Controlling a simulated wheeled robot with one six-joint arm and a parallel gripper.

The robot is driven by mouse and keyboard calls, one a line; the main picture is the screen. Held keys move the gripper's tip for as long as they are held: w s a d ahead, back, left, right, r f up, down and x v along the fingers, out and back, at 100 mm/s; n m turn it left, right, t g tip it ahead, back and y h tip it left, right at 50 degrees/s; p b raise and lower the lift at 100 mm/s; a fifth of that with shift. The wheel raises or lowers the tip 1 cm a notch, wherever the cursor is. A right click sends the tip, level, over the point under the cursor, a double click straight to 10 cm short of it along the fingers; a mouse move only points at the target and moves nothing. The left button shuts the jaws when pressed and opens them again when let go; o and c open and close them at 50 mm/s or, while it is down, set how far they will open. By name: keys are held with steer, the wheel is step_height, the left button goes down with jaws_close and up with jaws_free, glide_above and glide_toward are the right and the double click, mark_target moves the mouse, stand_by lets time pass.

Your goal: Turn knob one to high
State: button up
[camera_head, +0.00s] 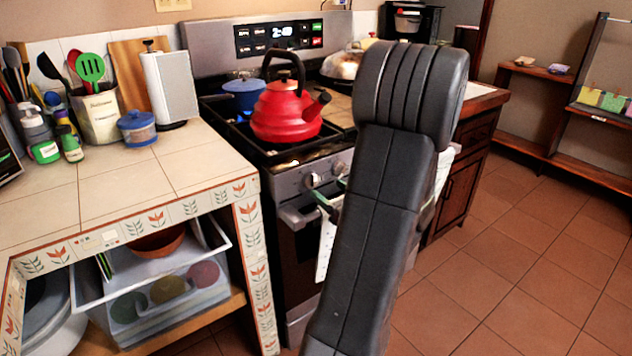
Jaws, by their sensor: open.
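The stove (288,190) stands in the middle with its knobs on the steel front panel. The leftmost visible knob (313,180) is round and silver, and a second knob (338,168) sits to its right. Their markings are too small to read, and any knobs farther right are hidden behind my arm. My gripper (331,197) is mostly hidden by my dark arm. Its fingertips show left of the arm, just below and in front of these two knobs. The fingers look apart and hold nothing that I can see. I cannot tell whether they touch a knob.
A red kettle (286,112) and a blue pot (242,96) stand on the stove top. A tiled counter (120,185) at left carries utensils and jars. A towel (327,245) hangs at the oven front, partly behind my arm. The tiled floor (500,290) at right is clear.

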mark_target(315, 180)
steer(key=x, duration=0.6)
steer(key=shift+w+a, duration=0.2)
steer(key=shift+w, duration=0.05)
steer(key=c, duration=0.9)
